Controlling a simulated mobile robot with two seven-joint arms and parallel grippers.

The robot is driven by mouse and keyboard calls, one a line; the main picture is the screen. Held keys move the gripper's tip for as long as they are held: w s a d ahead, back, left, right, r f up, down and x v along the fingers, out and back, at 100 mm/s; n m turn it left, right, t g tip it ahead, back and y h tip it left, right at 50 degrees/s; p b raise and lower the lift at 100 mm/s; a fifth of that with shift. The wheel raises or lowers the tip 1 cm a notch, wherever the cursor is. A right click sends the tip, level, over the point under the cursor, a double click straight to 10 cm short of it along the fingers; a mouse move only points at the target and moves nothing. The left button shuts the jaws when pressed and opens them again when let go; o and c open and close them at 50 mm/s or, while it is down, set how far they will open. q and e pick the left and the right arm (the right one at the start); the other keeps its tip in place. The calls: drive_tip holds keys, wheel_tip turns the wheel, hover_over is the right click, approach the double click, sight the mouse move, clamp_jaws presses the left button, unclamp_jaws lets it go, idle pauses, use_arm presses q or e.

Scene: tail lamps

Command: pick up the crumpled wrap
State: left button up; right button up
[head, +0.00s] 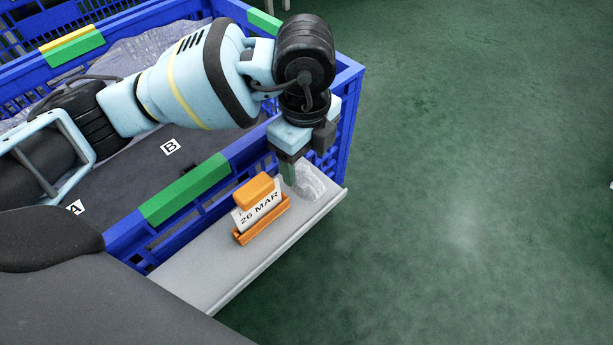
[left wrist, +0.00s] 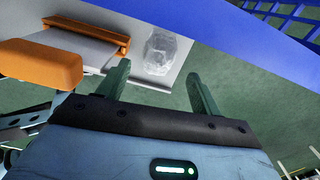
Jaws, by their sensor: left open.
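The crumpled wrap (head: 311,185) is a clear, wrinkled clump on the far end of the grey shelf (head: 203,270) in the head view. It also shows in the left wrist view (left wrist: 160,52), lying beyond my fingertips. My left gripper (head: 288,172) is over the shelf just beside the wrap in the head view and hides part of it. In the left wrist view its two fingers (left wrist: 157,80) are apart with nothing between them. The wrap lies ahead of the gap, nearer the left finger. My right gripper is not in view.
An orange holder (head: 262,222) with a "26 MAR" card and an orange block (head: 253,190) stands on the shelf close to the wrap. A blue crate (head: 345,110) with a grey lining marked A and B stands behind the shelf. Green floor lies open to the right.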

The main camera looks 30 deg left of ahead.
sight(306, 172)
use_arm(q)
wheel_tip(306, 172, down, 4)
drive_tip(key=b, duration=0.2)
drive_tip(key=shift+f+b, duration=0.15)
drive_tip(key=shift+b, duration=0.15)
drive_tip(key=shift+f, duration=0.45)
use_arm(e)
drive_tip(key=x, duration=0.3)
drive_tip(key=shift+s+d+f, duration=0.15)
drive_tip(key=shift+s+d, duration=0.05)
use_arm(q)
drive_tip(key=shift+r, duration=0.1)
drive_tip(key=c, duration=1)
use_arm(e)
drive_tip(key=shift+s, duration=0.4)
use_arm(q)
drive_tip(key=shift+c, duration=0.2)
